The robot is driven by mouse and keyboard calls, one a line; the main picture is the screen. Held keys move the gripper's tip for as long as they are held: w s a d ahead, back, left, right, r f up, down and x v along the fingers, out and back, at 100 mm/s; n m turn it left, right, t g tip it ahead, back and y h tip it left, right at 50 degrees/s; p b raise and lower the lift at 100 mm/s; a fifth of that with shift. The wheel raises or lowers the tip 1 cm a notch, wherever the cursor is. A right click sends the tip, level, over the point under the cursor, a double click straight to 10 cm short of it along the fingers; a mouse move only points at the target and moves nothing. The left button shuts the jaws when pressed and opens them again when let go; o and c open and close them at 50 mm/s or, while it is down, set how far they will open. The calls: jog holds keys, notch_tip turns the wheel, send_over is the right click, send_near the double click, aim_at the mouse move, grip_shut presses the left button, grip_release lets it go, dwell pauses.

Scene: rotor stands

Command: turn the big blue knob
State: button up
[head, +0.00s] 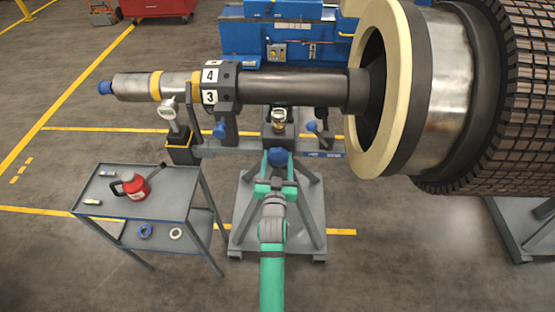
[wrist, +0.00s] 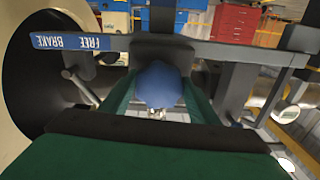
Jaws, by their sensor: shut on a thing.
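The big blue knob (head: 278,157) is at the front of the rotor stand, just beyond the end of my green arm. In the wrist view the knob (wrist: 160,85) is in the middle, between the two green fingers. My gripper (head: 276,182) is shut on the knob; in the wrist view its fingers (wrist: 158,100) lie along the knob's left and right sides. The knob's lower part and the exact finger contacts are partly hidden.
A blue FREE/BRAKE label (wrist: 65,42) is on the stand's crossbar. A smaller blue knob (head: 220,129) sits left on the stand. A grey cart (head: 150,205) with a red can (head: 136,187) stands left. The large rotor (head: 450,80) overhangs at right.

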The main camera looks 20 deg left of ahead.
jog(key=shift+n, duration=1.3)
jog(key=o, duration=1.1)
jog(key=shift+d, duration=0.1)
jog(key=shift+c, duration=0.2)
jog(key=v, duration=1)
jog(key=shift+s, duration=0.4)
jog(key=shift+d, duration=0.15)
